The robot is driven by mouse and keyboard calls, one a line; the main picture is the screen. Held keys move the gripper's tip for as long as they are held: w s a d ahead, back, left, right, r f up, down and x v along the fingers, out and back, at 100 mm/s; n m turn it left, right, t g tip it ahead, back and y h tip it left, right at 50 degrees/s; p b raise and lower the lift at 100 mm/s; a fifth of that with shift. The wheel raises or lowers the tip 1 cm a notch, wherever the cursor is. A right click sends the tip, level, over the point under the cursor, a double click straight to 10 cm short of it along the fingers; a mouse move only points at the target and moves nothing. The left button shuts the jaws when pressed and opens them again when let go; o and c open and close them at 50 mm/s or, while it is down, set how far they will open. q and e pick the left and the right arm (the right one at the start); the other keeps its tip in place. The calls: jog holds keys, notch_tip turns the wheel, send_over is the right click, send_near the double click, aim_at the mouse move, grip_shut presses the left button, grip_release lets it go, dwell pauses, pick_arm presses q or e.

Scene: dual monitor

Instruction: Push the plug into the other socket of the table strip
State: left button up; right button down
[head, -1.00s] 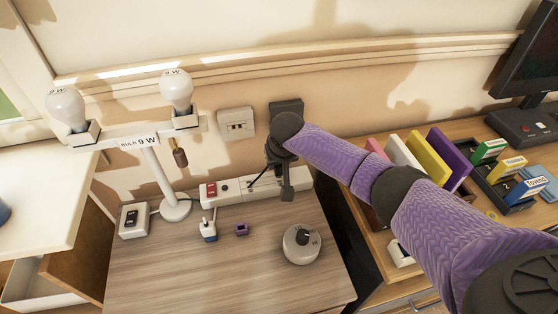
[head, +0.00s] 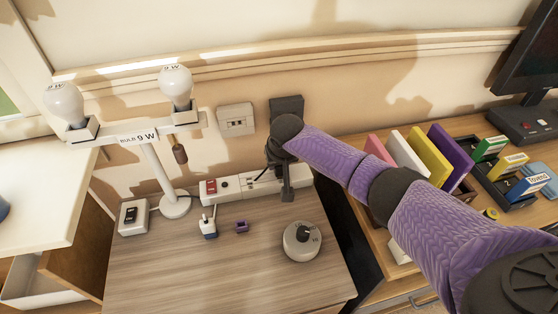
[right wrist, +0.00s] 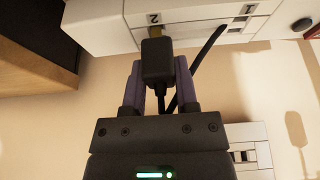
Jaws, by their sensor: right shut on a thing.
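The white table strip (head: 213,190) with a red switch stands at the back of the wood-grain table, against the wall. My right gripper (head: 286,190) is at the right part of the strip, with its fingers pointing down. In the right wrist view the gripper (right wrist: 155,85) is shut on a black plug (right wrist: 156,62). The plug's front end is at the strip (right wrist: 100,22), by the socket marked 2. I cannot tell how far its pins are in. The socket marked 1 lies to the right in that view. A black cable (right wrist: 207,55) runs beside the plug. My left gripper is not in view.
A lamp stand (head: 155,175) with two bulbs and a white switch box (head: 133,217) are at the left. A small white-blue plug (head: 208,228), a purple piece (head: 241,227) and a round grey dial (head: 301,241) lie on the table. Colored folders (head: 428,155) stand at the right.

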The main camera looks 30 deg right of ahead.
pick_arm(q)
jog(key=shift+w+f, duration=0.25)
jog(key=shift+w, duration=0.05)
pick_arm(e)
jog(key=shift+f, duration=0.4)
pick_arm(q)
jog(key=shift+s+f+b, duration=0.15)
jog(key=shift+b, duration=0.2)
pick_arm(e)
jog(key=shift+f, duration=0.3)
jog(key=c, duration=0.7)
grip_release()
jog(key=shift+c, duration=0.2)
jog(key=o, duration=0.4)
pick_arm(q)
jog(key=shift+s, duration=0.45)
pick_arm(e)
jog(key=shift+o, duration=0.2)
pick_arm(q)
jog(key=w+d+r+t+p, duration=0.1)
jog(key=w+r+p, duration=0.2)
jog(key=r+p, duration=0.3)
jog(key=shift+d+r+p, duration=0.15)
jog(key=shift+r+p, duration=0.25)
jog(key=shift+p, duration=0.1)
pick_arm(e)
jog(key=v, duration=1)
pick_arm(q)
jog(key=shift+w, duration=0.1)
